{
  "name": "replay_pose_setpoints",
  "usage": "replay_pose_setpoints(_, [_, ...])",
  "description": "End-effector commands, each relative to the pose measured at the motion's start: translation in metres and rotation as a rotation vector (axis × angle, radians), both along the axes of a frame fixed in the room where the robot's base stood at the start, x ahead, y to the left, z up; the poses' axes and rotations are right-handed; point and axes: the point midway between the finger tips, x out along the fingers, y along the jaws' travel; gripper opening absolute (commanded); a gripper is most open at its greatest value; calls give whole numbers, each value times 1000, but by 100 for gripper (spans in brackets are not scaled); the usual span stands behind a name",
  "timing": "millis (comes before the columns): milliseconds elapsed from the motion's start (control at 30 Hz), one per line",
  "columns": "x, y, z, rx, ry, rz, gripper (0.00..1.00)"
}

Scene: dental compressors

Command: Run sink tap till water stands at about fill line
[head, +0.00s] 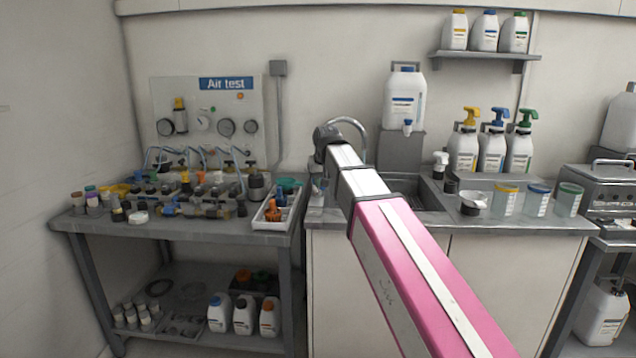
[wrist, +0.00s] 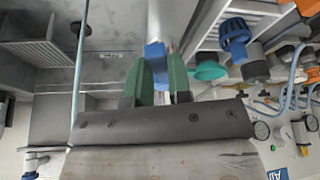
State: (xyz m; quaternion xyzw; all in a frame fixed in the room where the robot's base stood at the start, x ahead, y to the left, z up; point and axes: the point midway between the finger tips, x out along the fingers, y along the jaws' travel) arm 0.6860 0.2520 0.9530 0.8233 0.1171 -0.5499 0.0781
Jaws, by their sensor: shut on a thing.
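The sink (head: 432,196) is set in the grey counter, and my arm hides part of it. A grey curved tap spout (head: 350,122) rises behind the end of my arm. In the wrist view my gripper (wrist: 158,60) has its green fingers closed on a small blue part, seemingly the tap handle (wrist: 154,52), with a pale grey cylinder behind it. My gripper is hidden in the head view. A grey basin, likely the sink (wrist: 110,35), shows at the upper left of the wrist view. I cannot make out running water, a water level or a fill line.
A white jug (head: 404,95) with a blue spigot stands behind the sink. Pump bottles (head: 463,150) and measuring cups (head: 537,200) stand to the right. A bench (head: 180,228) crowded with fittings and a white tray (head: 265,224) stands to the left.

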Motion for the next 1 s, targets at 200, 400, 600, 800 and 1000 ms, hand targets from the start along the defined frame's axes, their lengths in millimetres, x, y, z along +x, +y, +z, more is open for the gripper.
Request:
replay_pose_setpoints(200, [6,-14,0,0,1,205,0])
replay_pose_setpoints(400, [14,-24,0,1,0,394,0])
replay_pose_setpoints(600, [22,-32,1,0,0,574,0])
replay_pose_setpoints(800, [30,-38,1,1,0,721,0])
replay_pose_setpoints(1000, [35,-41,1,0,0,826,0])
